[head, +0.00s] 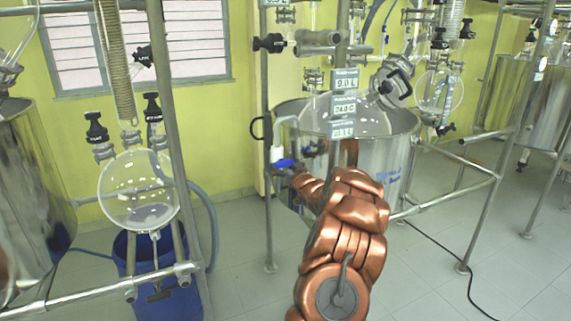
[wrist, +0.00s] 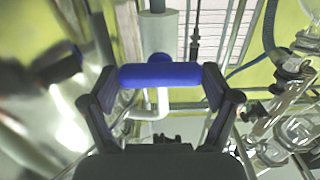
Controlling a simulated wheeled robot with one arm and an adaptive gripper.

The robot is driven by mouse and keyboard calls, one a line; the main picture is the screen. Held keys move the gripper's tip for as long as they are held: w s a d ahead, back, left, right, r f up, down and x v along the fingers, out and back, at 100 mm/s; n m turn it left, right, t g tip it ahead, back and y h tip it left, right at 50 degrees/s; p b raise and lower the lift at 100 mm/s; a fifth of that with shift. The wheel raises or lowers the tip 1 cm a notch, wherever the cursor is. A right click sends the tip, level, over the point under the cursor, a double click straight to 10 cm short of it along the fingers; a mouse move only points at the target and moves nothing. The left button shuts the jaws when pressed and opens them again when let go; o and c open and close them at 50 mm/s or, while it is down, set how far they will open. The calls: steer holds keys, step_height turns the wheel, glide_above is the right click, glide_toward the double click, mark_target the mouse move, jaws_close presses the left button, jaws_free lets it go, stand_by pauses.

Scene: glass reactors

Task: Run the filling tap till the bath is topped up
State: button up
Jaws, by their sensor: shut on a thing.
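The bath is an open steel vessel (head: 385,155) right of centre in the head view. The filling tap (head: 276,153) stands at its left side, with a pale curved spout over the rim and a blue handle (head: 284,163). In the wrist view the blue handle (wrist: 160,75) lies crosswise between my fingers, with the pale pipe (wrist: 150,112) beyond it. My gripper (head: 296,168) is shut on this handle, one finger at each end; it also shows in the wrist view (wrist: 160,78). I cannot make out running water.
A round glass flask (head: 138,190) hangs in a metal frame at left, above a blue bin (head: 160,285). Steel posts and rails (head: 266,200) surround the bath. A black cable (head: 450,255) lies on the tiled floor at right. Floor before the bath is otherwise clear.

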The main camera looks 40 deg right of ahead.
stand_by(0.3)
steer(key=o, duration=0.9)
steer(key=v, duration=1.2)
